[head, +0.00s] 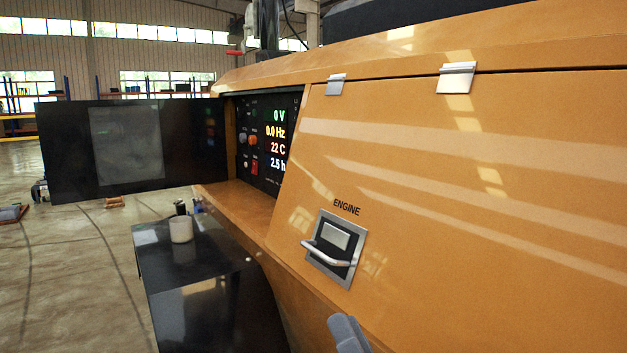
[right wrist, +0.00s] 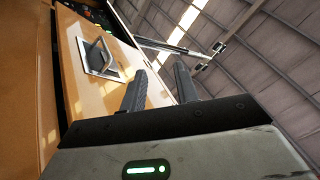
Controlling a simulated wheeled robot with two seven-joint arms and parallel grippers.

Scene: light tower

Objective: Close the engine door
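The engine door (head: 480,170) is a large orange panel marked ENGINE on the right of the head view. It lies close to the machine's side, with a thin dark gap along its top edge; I cannot tell if it is fully latched. Its handle (head: 327,254) is a metal bar in a recessed plate. The door also shows in the right wrist view (right wrist: 85,35), with the handle (right wrist: 99,54) beyond my fingers. My right gripper (head: 347,335) is low in front of the door; its fingers (right wrist: 161,75) are apart and empty. My left gripper is not in view.
A black panel door (head: 125,150) stands open at left, beside a lit control panel (head: 267,140). Below it is a dark block (head: 205,275) with a pale cylinder (head: 180,229) on top. Open floor (head: 80,260) lies at left.

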